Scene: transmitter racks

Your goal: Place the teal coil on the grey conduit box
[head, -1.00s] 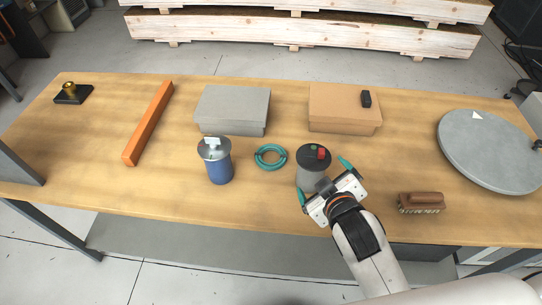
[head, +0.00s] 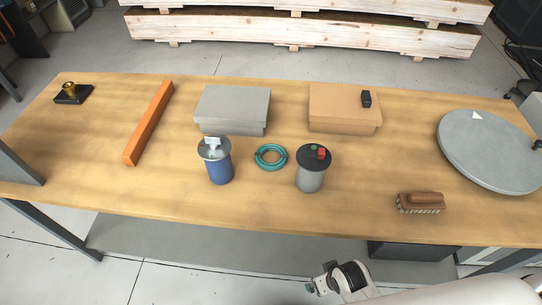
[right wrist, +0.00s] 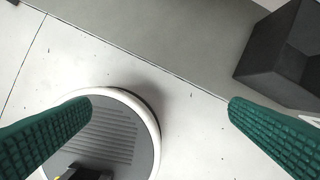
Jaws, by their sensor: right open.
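The teal coil (head: 270,157) lies flat on the wooden table, between a blue canister and a grey canister. The grey conduit box (head: 233,108) stands behind it and a little to the left, with a bare, flat top. My right gripper is below the table's front edge in the head view, where only part of its wrist and arm shows. In the right wrist view its two green fingers (right wrist: 160,118) are wide apart with nothing between them, over the floor. My left gripper is not in view.
The blue canister (head: 217,165) and the dark-topped grey canister (head: 312,168) flank the coil closely. A tan box (head: 344,110) with a black piece, an orange bar (head: 148,122), a brush (head: 420,203), a round grey disc (head: 488,150) and a brass-topped base (head: 72,93) also sit on the table.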

